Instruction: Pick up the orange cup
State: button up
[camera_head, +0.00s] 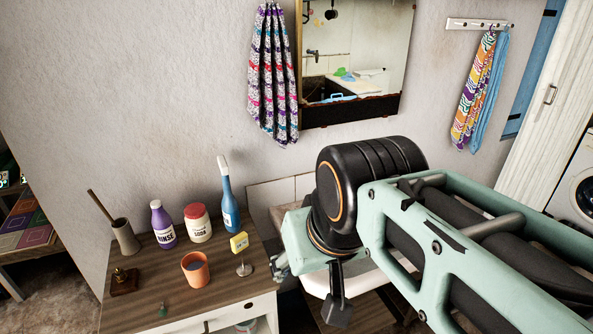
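The orange cup (195,269) stands upright on the wooden top of a small cabinet (140,305) at the lower left. Its open mouth faces up and its inside looks grey-blue. Nothing touches it from my side. My pale green and black arm (440,235) reaches in from the right and ends right of the cabinet, apart from the cup. Dark and grey parts hang at the arm's end, but I cannot make out two fingertips or whether my gripper is open or shut.
Behind the cup stand a purple rinse bottle (162,226), a red-lidded jar (197,224) and a blue bottle (228,200). A brush holder (125,237) and dark block (124,282) are left.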

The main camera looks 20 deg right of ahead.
aim_at(195, 265)
jog(key=k+z, duration=0.1)
jog(key=z, duration=0.75)
jog(key=u, duration=1.5)
jog(key=i+l+z, duration=0.1)
jog(key=l, duration=0.25)
jog(key=i+l, duration=0.15)
jog(key=l, duration=0.2)
jog(key=i+l+z, duration=0.15)
jog(key=l, duration=0.15)
jog(key=i+l, duration=0.15)
jog(key=l, duration=0.2)
jog(key=k+j+u, duration=0.15)
jog(key=u, duration=0.25)
jog(key=i+l+z, duration=0.2)
jog(key=z, duration=0.25)
jog(key=l, duration=0.1)
